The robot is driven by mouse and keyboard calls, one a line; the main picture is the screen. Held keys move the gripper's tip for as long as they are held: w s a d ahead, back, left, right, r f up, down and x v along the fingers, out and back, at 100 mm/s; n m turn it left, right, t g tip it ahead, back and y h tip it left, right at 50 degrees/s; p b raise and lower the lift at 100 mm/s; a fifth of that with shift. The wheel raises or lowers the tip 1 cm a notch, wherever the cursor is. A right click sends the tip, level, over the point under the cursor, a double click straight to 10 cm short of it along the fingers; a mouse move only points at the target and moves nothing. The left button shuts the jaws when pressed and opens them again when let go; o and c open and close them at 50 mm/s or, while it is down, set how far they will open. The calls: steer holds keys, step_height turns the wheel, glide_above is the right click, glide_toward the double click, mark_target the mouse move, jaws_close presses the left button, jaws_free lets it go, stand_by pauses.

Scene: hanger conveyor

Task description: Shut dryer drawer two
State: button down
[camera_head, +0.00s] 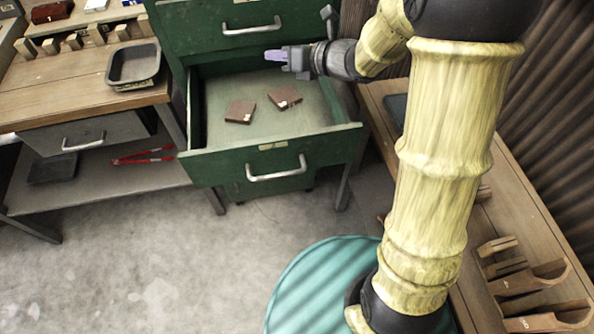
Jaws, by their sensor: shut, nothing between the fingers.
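A green dryer cabinet stands at the top middle of the head view. Its upper drawer (185,27) is shut and has a silver handle. Below it a green drawer (230,169) is pulled well out, with a silver handle (276,170) on its front. I cannot read its label, so I cannot tell its number. Two brown blocks (240,111) (285,96) lie inside it. My gripper (271,55) is above the back of the open drawer, near the upper drawer's front. It points left, shut and empty, apart from the handle.
A wooden bench (82,88) with a dark tray (134,65) stands at the left. Red tongs (142,156) lie on the shelf below. A wooden bench (520,236) with wooden pieces runs along the right. The floor (150,255) before the drawer is clear.

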steer(key=s+d+r+m+t+h+p, duration=0.1)
steer(key=d+r+m+t+h+p, duration=0.1)
steer(key=d+r+m+h+p, duration=1.3)
steer(key=s+d+r+m+g+y+p, duration=0.1)
steer(key=s+d+r+m+g+p, duration=0.1)
steer(key=s+m+p, duration=0.4)
steer(key=s+d+r+m+g+p, duration=0.1)
steer(key=s+r+m+p, duration=0.4)
steer(key=m, duration=0.7)
steer(key=s+d+r+m+g+y+p, duration=0.1)
steer(key=s+d+r+m+g+p, duration=0.1)
steer(key=s+m+p, duration=0.5)
step_height(320, 180, up, 2)
steer(key=m+g+p, duration=0.1)
steer(key=m+p, duration=0.1)
steer(key=shift+s+d+m+g+y, duration=0.2)
steer(key=shift+d+m+g+y, duration=0.1)
steer(key=shift+m+g, duration=0.1)
